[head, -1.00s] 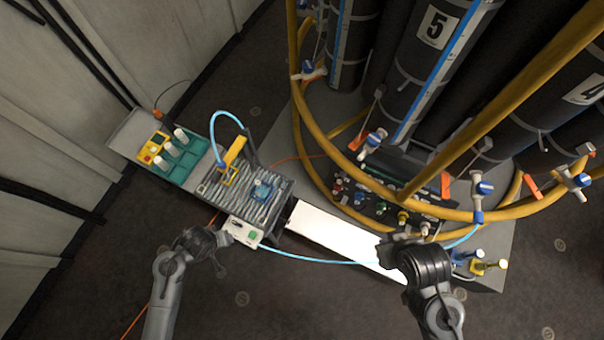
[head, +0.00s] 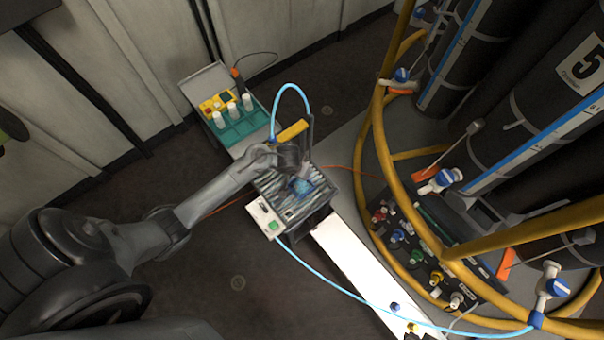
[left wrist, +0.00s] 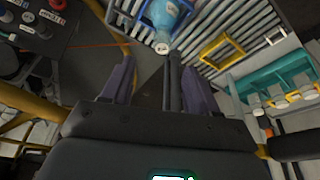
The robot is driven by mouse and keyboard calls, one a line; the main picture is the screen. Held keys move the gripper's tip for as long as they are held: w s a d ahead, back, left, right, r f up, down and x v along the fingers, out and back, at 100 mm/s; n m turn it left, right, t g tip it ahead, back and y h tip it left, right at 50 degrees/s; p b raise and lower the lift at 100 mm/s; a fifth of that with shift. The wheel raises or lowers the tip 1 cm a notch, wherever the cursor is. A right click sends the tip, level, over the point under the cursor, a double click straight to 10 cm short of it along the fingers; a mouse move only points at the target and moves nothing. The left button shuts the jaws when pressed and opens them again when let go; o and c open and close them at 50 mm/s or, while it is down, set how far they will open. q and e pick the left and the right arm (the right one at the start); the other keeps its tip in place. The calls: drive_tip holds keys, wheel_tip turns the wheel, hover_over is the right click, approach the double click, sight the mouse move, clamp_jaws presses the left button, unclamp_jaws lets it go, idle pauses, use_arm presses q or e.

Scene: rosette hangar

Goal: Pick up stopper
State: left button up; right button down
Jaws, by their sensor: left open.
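My left gripper (head: 290,156) is over the grey ribbed tray (head: 325,198) in the head view and hides part of it. In the left wrist view its two fingers (left wrist: 157,68) are spread, with a dark upright bar showing between them. Beyond the fingertips is a blue translucent bottle (left wrist: 168,16) with a pale round end (left wrist: 162,48); I cannot tell whether this end is the stopper. The blue bottle also shows on the tray in the head view (head: 301,186). Nothing is held between the fingers. My right gripper is not in view.
A teal rack (head: 243,131) with white-capped vials stands behind the tray. A yellow handle (head: 292,131) and light-blue hose (head: 292,88) rise beside my left gripper. A white box (head: 264,217) is at the tray's front. Yellow rails (head: 378,130) and dark cylinders fill the right.

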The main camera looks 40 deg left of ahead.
use_arm(q)
drive_tip(key=shift+b+x, duration=1.15)
drive_tip(key=shift+x, duration=2.75)
drive_tip(key=shift+s+a, duration=0.15)
drive_tip(key=shift+s, duration=0.05)
drive_tip(key=c, duration=0.9)
